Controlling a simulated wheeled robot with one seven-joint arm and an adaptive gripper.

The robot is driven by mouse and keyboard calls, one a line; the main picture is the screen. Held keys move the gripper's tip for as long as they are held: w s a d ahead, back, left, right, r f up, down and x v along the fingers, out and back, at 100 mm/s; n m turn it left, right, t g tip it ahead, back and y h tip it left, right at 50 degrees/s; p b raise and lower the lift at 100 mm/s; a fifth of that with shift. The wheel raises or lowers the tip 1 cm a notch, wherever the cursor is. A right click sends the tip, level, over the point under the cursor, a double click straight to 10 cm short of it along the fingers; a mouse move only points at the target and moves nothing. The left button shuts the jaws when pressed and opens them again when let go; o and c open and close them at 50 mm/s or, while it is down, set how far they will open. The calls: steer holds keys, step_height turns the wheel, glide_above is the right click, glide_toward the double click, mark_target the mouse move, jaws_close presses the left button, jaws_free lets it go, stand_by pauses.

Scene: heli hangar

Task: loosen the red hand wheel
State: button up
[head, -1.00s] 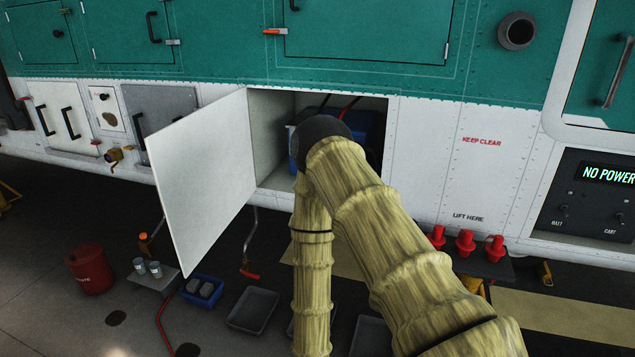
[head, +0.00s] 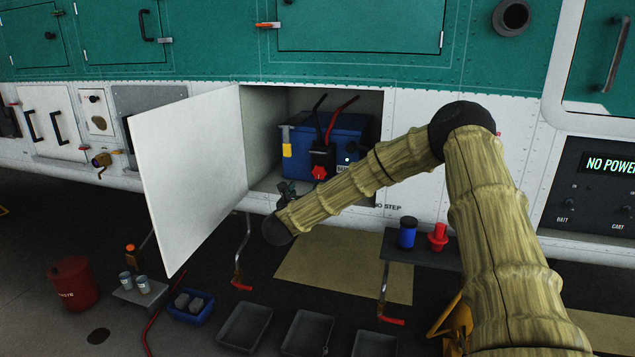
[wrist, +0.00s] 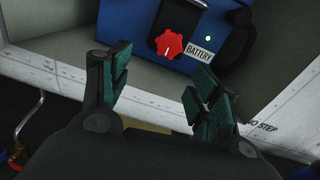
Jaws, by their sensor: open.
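The red hand wheel (head: 319,172) is on a black fitting at the front of the blue battery (head: 345,142), inside the open bay. In the wrist view the red hand wheel (wrist: 170,44) has a white mark pointing down, beside the label "BATTERY". My gripper (head: 285,190) is just outside the bay, low and to the left of the wheel in the head view. In the wrist view its green-padded fingers (wrist: 160,85) are spread apart with nothing between them. The wheel lies beyond the fingertips, not touched.
The white bay door (head: 190,175) hangs open to the left of the bay. The bay's bottom sill lies close to my gripper. Grey trays (head: 308,333) lie below on the floor.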

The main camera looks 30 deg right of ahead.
mark_target(319, 172)
steer(key=shift+m+g+h, duration=0.3)
steer(key=shift+m+h, duration=0.1)
steer(key=shift+m, duration=0.4)
steer(key=x, duration=0.8)
steer(key=r+x, duration=0.1)
steer(key=x, duration=0.3)
steer(key=shift+s+d+r+p, duration=0.1)
steer(key=shift+s+d+p, duration=0.1)
steer(key=shift+s+p, duration=0.2)
steer(key=c, duration=1)
